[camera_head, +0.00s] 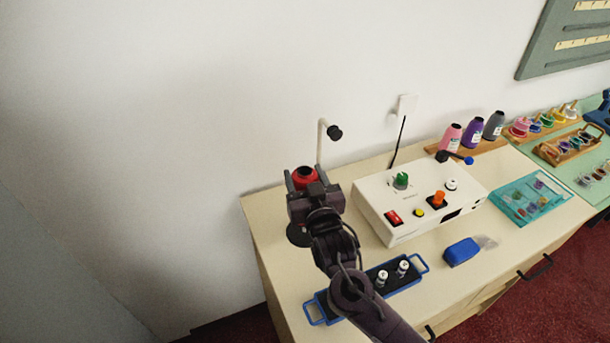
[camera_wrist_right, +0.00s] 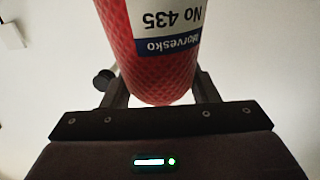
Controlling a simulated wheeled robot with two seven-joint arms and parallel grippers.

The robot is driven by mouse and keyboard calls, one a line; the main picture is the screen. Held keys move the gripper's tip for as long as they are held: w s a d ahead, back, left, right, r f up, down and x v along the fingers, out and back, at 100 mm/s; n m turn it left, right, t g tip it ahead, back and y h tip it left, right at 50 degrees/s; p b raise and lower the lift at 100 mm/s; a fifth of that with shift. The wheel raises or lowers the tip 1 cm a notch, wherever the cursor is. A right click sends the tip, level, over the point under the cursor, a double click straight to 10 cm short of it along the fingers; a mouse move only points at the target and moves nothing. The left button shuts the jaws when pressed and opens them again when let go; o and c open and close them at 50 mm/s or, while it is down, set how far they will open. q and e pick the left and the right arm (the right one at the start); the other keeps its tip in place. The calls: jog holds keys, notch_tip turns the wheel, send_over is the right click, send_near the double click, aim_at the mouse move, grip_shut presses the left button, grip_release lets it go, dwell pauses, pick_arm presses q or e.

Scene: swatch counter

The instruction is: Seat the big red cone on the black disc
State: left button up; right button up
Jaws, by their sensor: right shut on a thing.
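The big red cone (camera_head: 306,175) is in my right gripper (camera_head: 305,182), near the counter's left end in the head view. In the right wrist view the red cone (camera_wrist_right: 160,62) fills the space between the fingers, and its white and blue label reads upside down. In the head view the gripper hides most of the cone. A black disc (camera_head: 296,235) shows partly at the left of my right arm, lower in the picture than the cone; my arm covers the rest. The cone appears apart from the disc. My left gripper is not in view.
A white post with a black knob (camera_head: 334,132) rises behind the cone. A white control box (camera_head: 385,215) stands to the right. A blue tray (camera_head: 316,308) with white-topped spools lies in front, partly under my arm. Pink, purple and grey cones (camera_head: 473,133) stand farther right.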

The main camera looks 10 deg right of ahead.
jog(key=shift+f+b, duration=2)
jog(key=shift+f, duration=1.25)
jog(key=o, duration=1.6)
jog(key=shift+f, duration=0.1)
notch_tip(320, 180, up, 20)
jog(key=b, duration=0.1)
jog(key=shift+b, duration=0.35)
